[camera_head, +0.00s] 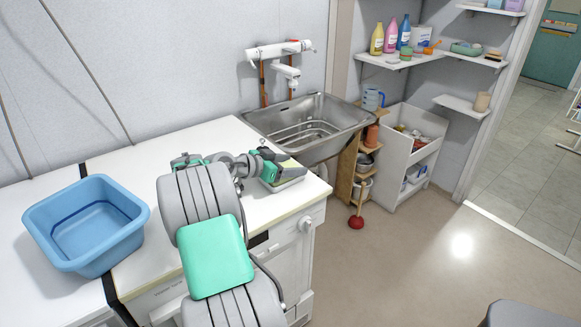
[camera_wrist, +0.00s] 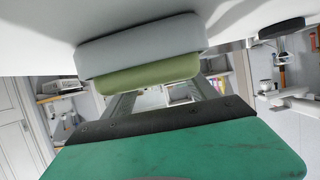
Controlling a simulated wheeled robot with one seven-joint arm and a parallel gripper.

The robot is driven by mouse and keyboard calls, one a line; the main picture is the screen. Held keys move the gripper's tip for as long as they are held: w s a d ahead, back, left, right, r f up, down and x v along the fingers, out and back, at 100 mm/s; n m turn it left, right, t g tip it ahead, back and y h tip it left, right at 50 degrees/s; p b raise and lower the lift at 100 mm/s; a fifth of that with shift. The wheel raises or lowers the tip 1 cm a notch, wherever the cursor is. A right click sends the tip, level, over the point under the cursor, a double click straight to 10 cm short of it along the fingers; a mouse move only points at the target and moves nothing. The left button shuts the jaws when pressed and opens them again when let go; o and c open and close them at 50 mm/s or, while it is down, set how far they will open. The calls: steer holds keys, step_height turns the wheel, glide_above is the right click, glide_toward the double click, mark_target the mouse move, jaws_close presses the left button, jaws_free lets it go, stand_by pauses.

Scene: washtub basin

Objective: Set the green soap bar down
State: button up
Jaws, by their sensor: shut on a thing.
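The green soap bar (camera_wrist: 148,80) shows in the wrist view between the tips of my gripper (camera_wrist: 160,98), which is shut on it. A pale grey slab-like piece (camera_wrist: 140,44), perhaps a soap dish, lies directly against the bar on the side toward the white counter. I cannot tell whether the bar rests on it. In the head view my gripper (camera_head: 283,172) is low over the right end of the white counter (camera_head: 215,140), near its front corner. There the bar is mostly hidden by the gripper.
A steel sink (camera_head: 310,125) with a wall tap (camera_head: 285,72) is behind my gripper. A blue basin (camera_head: 88,222) stands on the counter at left. Wooden shelving (camera_head: 347,165) is right of the sink. Bottles stand on a wall shelf (camera_head: 390,61). The counter behind my arm is clear.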

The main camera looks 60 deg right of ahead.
steer(key=o, duration=1.6)
steer(key=shift+s+a+f, duration=0.1)
steer(key=shift+a+f, duration=0.1)
steer(key=shift+f, duration=1)
steer(key=shift+o, duration=0.2)
steer(key=shift+r, duration=0.2)
steer(key=shift+d+r+p, duration=0.1)
steer(key=shift+r+p, duration=0.2)
steer(key=shift+p, duration=0.1)
steer(key=shift+d+r+p, duration=0.1)
steer(key=shift+r+p, duration=0.5)
steer(key=b+v, duration=0.1)
steer(key=v, duration=1.1)
steer(key=shift+r, duration=0.1)
